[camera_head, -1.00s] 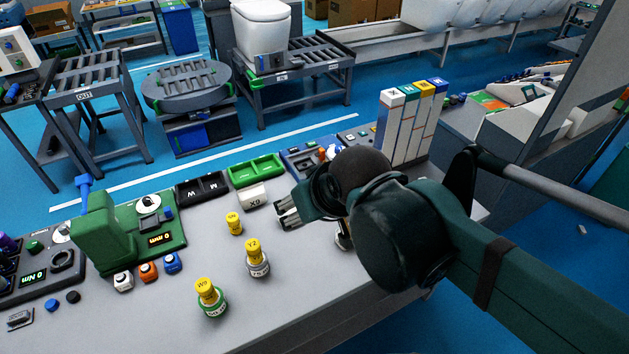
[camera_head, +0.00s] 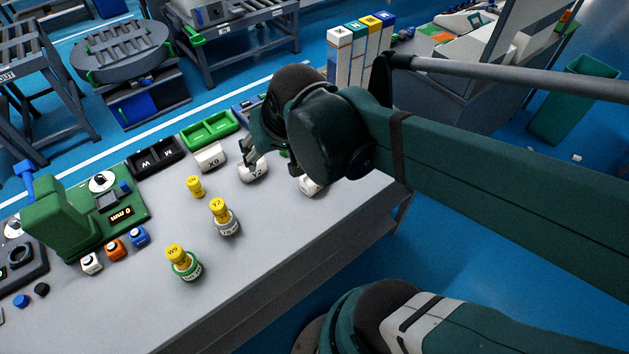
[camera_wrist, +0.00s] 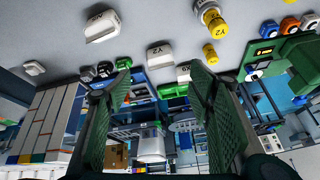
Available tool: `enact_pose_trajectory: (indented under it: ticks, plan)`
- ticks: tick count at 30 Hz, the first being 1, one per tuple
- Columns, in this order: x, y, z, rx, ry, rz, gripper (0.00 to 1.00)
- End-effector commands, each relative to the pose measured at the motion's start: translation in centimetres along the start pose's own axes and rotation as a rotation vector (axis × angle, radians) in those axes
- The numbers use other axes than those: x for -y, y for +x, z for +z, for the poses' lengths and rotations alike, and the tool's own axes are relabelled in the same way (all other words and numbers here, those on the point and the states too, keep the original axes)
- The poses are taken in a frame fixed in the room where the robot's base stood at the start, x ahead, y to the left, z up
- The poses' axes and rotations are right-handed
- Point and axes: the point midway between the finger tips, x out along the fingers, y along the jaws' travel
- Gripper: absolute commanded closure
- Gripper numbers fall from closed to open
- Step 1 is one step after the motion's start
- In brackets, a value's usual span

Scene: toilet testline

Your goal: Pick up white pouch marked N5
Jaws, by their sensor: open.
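Several white pouches lie on the grey table. One marked X9 (camera_head: 210,157) lies in front of the green tray. A second (camera_head: 253,170), whose mark looks like Y2, lies just below my gripper (camera_head: 247,153). A third (camera_head: 312,185) is partly hidden under my arm, its mark unseen. In the wrist view a pouch (camera_wrist: 102,25) at the top left has a mark too unclear to read. I cannot read N5 on any pouch. My gripper (camera_wrist: 163,92) is open and empty, its two green fingers spread wide, apart from the pouches.
Yellow-capped bottles (camera_head: 222,220) (camera_head: 182,263) and a small yellow piece (camera_head: 195,187) stand left of the pouches. A green tray (camera_head: 209,130) and a black tray (camera_head: 156,157) line the far edge. Tall white boxes (camera_head: 360,50) stand behind my arm. The front right table is clear.

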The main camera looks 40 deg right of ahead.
Motion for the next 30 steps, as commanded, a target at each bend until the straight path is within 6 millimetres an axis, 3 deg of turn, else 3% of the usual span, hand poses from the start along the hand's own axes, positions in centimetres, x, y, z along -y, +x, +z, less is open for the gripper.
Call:
enact_pose_trajectory:
  ticks: [13,30]
  plan:
    - [-3.6,4.9,-1.2,0.107,0.278,0.07,0.48]
    - [-8.9,11.4,-1.2,0.227,0.635,0.178,0.48]
